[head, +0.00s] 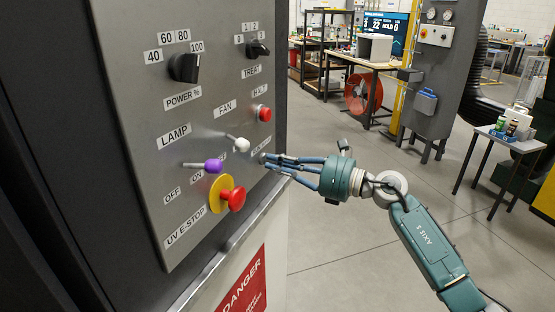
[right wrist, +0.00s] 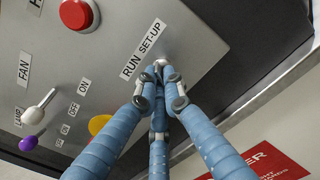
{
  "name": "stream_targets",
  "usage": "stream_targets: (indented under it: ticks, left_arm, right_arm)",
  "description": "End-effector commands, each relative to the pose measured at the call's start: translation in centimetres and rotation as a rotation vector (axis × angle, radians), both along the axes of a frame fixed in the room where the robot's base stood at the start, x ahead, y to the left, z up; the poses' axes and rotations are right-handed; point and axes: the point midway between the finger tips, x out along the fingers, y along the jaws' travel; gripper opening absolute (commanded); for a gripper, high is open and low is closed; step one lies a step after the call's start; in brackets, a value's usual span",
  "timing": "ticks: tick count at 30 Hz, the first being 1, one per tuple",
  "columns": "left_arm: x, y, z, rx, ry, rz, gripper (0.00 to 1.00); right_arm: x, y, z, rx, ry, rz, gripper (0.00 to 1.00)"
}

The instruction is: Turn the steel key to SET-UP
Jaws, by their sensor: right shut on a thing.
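The steel key (right wrist: 160,64) sits in the control panel beside the RUN / SET-UP label (right wrist: 143,48) in the right wrist view. Only a small bright bit of it shows past my fingers, so I cannot tell which way it is turned. My right gripper (right wrist: 160,82) has its blue fingers closed together on the key, at the panel face. In the head view the right gripper (head: 267,159) reaches in from the right to the panel's lower right edge, and its fingertips cover the key there. My left gripper is not in view.
Close by on the panel (head: 140,90) are a white lever (head: 241,145), a purple lever (head: 213,166), a red mushroom button (head: 236,198) on a yellow plate and a red button (head: 264,113). Two black knobs (head: 184,67) are higher up. The floor (head: 340,240) right of the panel is clear.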

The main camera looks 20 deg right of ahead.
Motion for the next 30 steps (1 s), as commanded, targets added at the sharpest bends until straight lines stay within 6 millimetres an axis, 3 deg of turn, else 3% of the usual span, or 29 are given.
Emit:
stream_targets:
  ticks: [23,24,26,30]
  left_arm:
    - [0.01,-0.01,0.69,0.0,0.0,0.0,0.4]
    - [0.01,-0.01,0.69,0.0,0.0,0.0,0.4]
    - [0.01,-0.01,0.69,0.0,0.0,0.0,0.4]
    - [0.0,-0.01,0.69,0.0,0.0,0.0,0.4]
  right_arm:
    - [0.04,-0.05,-0.02,0.072,0.078,-0.001,0.0]
    - [0.04,-0.05,-0.02,0.072,0.078,-0.001,0.14]
    - [0.04,-0.05,-0.02,0.071,0.077,-0.001,0.26]
    - [0.03,-0.04,0.0,0.071,0.076,-0.001,0.27]
